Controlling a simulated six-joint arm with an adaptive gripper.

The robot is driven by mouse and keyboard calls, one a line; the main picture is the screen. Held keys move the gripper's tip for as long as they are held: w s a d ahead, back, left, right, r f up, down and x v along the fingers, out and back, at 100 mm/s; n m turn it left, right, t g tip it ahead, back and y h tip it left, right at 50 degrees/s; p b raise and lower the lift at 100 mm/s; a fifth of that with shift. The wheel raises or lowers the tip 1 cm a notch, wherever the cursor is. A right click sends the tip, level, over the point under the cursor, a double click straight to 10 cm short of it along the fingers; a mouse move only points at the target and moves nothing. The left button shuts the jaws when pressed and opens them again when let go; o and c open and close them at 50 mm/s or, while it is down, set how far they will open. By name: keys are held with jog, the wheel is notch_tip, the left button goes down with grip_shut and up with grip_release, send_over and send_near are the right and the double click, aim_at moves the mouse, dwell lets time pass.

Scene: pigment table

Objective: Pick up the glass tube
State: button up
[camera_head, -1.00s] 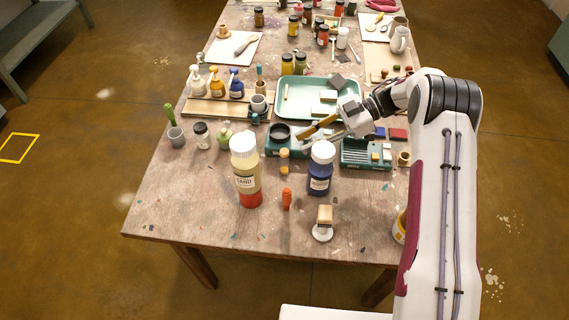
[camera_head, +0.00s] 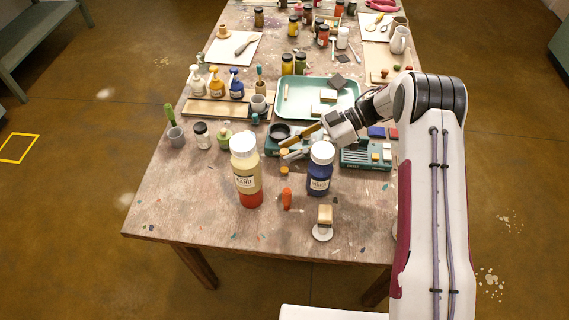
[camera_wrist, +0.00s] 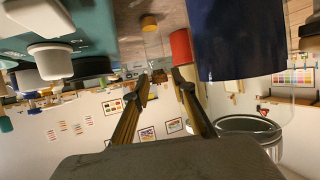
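No clear glass tube can be made out with certainty. A small ochre-ended thing (camera_head: 284,170), perhaps the tube, stands between the sand bottle (camera_head: 246,172) and the indigo bottle (camera_head: 320,173); its ochre end also shows in the wrist view (camera_wrist: 148,23). My gripper (camera_head: 288,151) reaches in from the right, over the far side of this thing, and covers its upper part in the head view. In the wrist view its two long brass-coloured fingers (camera_wrist: 160,85) are apart. No held object is clear between them.
The indigo bottle (camera_wrist: 238,40) stands close to the right finger in the wrist view. An orange-red cylinder (camera_head: 286,199) stands nearer the front. A teal holder (camera_head: 365,155) lies right, and a pale green tray (camera_head: 350,100) behind. The front left table is clear.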

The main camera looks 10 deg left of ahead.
jog(key=shift+c, duration=0.4)
grip_shut()
notch_tip(320, 180, up, 10)
dwell(0.9)
dwell(0.4)
